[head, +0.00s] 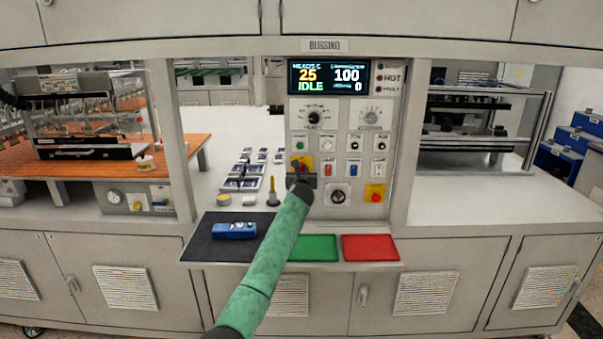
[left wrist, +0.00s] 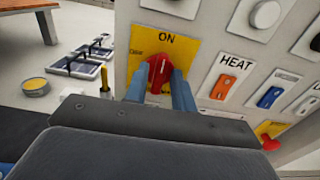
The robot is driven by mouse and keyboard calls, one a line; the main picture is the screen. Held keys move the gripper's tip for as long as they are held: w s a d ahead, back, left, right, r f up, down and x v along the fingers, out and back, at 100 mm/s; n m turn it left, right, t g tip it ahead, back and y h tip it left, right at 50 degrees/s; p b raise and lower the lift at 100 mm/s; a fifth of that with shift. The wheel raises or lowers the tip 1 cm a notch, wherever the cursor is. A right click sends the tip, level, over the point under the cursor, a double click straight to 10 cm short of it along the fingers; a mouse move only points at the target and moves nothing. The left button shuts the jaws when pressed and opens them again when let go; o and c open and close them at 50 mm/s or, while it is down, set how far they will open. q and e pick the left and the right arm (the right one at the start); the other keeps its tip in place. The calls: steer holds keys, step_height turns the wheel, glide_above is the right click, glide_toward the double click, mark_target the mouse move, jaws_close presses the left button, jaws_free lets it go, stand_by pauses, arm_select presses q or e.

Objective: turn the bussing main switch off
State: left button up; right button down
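The main switch is a red rotary knob (left wrist: 158,73) on a yellow plate (left wrist: 190,45) marked ON at the top, with a smaller mark on its left side. The knob's handle stands about upright, toward ON. In the head view the yellow plate (head: 307,160) shows just above my left gripper (head: 302,173), which partly hides the knob. In the left wrist view the two blue fingers of my left gripper (left wrist: 162,88) stand on either side of the knob's lower part, looking slightly apart; contact is unclear. My right gripper is not in view.
A HEAT rocker switch (left wrist: 221,86) sits right of the knob. A red emergency button (head: 376,197) is lower right. A display (head: 329,77) reads 25, IDLE and 100. Below are a dark mat (head: 205,250), a green pad (head: 314,248) and a red pad (head: 369,248).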

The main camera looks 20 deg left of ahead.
arm_select(q)
jaws_close()
